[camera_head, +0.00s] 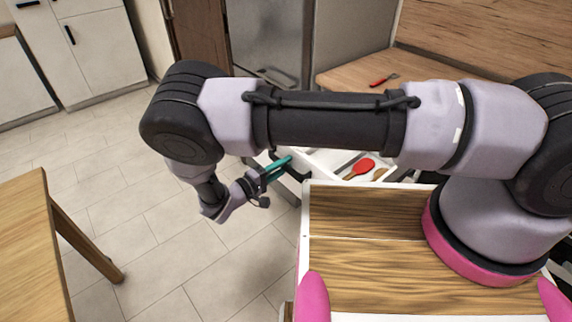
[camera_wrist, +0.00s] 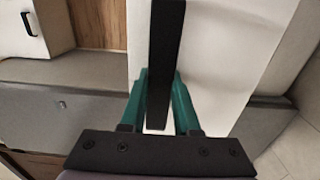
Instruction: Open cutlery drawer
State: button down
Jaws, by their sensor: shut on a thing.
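The cutlery drawer (camera_head: 328,160) stands open in the head view, partly hidden behind my arm. Its light inside shows to the right of my gripper. My gripper (camera_head: 283,165) has teal fingers and is at the drawer's front. In the wrist view my gripper (camera_wrist: 160,85) is shut on the dark bar handle (camera_wrist: 168,35), with one finger on each side of it. The pale drawer front (camera_wrist: 225,50) lies behind the handle. A red utensil (camera_head: 360,168) and a brownish one (camera_head: 379,174) lie in the drawer.
A wooden worktop (camera_head: 345,75) with a red-handled tool (camera_head: 383,80) is behind my arm. A wooden table (camera_head: 35,240) stands at the left. Pale tiled floor (camera_head: 185,255) between is clear. White cabinets (camera_head: 95,50) are at the back left.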

jog(key=shift+s+a, duration=0.1)
jog(key=shift+s, duration=0.05)
jog(key=c, duration=0.6)
grip_release()
jog(key=shift+c, duration=0.2)
jog(key=shift+a, duration=0.1)
jog(key=v, duration=1)
jog(key=shift+s+a, duration=0.2)
jog(key=shift+s, duration=0.05)
